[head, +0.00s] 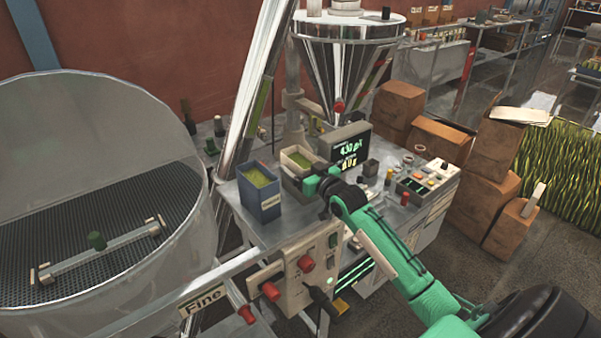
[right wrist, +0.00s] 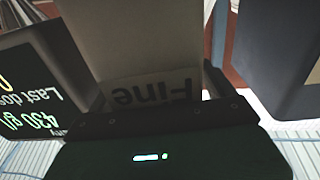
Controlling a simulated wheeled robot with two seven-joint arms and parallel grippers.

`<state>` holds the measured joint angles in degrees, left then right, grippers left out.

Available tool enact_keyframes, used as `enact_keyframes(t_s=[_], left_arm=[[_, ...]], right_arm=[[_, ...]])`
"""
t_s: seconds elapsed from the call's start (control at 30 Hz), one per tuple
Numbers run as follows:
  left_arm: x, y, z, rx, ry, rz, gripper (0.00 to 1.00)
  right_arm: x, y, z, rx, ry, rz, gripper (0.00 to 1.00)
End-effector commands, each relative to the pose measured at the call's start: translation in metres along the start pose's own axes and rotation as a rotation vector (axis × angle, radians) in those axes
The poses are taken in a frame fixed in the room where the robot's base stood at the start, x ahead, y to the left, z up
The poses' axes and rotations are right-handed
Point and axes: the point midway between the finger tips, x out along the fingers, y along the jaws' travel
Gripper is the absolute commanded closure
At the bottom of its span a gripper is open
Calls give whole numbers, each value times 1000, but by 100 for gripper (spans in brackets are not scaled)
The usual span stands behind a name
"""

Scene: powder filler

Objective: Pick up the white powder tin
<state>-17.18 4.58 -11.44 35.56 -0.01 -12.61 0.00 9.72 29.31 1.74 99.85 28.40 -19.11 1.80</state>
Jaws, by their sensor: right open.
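The white powder tin (head: 297,158) stands upright on the machine's metal top and holds green powder. In the right wrist view the tin (right wrist: 140,40) fills the upper middle, with an upside-down "Fine" label on its side. My right gripper (head: 316,187) is at the tin's near side and hides its lower part in the head view. In the right wrist view its open fingers (right wrist: 158,92) appear on either side of the tin's label. I cannot tell whether they touch it. My left gripper is not in view.
A blue tin (head: 259,196) of green powder stands close to the left of the white tin. A display box (head: 345,145) stands close on the right, below a steel hopper (head: 345,55). A large round sieve drum (head: 100,200) is at left.

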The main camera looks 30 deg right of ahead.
Motion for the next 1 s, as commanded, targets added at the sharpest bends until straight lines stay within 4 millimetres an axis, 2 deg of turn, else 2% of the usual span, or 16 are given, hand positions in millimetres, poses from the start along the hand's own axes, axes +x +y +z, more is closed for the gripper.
enact_keyframes(t_s=[0.13, 0.17, 0.4, 0.47, 0.77, 0.87, 1.0], left_arm=[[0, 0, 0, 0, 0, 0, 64], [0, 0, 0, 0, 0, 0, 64], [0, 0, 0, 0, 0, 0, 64], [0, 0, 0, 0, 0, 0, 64], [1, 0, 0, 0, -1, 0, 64], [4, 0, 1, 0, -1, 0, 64], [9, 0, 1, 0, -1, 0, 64]], right_arm=[[0, 0, 1, 0, 0, 0, 15], [0, 0, 1, 0, 0, 0, 18], [0, 0, 0, 0, 0, 0, 66], [0, 0, 0, 0, 0, 0, 75], [0, 0, -3, 0, 3, 0, 76], [0, 0, -8, 0, 3, -1, 76], [0, 0, -26, -2, 8, -1, 76]])
